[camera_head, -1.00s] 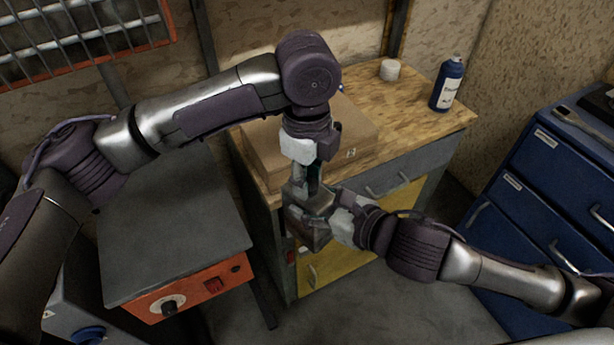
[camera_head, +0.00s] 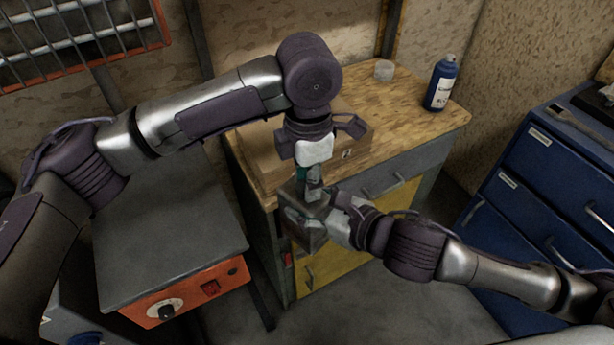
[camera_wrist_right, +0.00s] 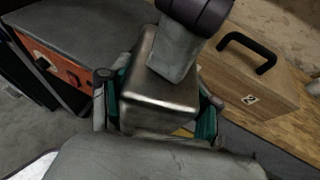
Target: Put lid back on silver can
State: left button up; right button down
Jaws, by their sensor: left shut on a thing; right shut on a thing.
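The silver can (camera_head: 303,230) is a boxy metal can held in the air in front of the wooden-topped cabinet. My right gripper (camera_wrist_right: 160,110) is shut on it, with a teal-padded finger on each side of its body in the right wrist view. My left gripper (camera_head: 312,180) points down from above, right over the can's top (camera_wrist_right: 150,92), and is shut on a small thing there. Its fingers hide that thing, so I cannot make out the lid or tell whether it touches or sits on the can's opening.
A grey-topped orange unit (camera_head: 165,235) is at left, blue drawers (camera_head: 530,190) at right.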

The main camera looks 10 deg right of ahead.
pick_arm(q)
jog(key=shift+w, duration=0.15)
jog(key=o, duration=0.8)
jog(key=shift+c, duration=0.2)
jog(key=shift+r, duration=0.1)
jog(key=shift+r, duration=2.2)
jog(key=shift+c, duration=0.4)
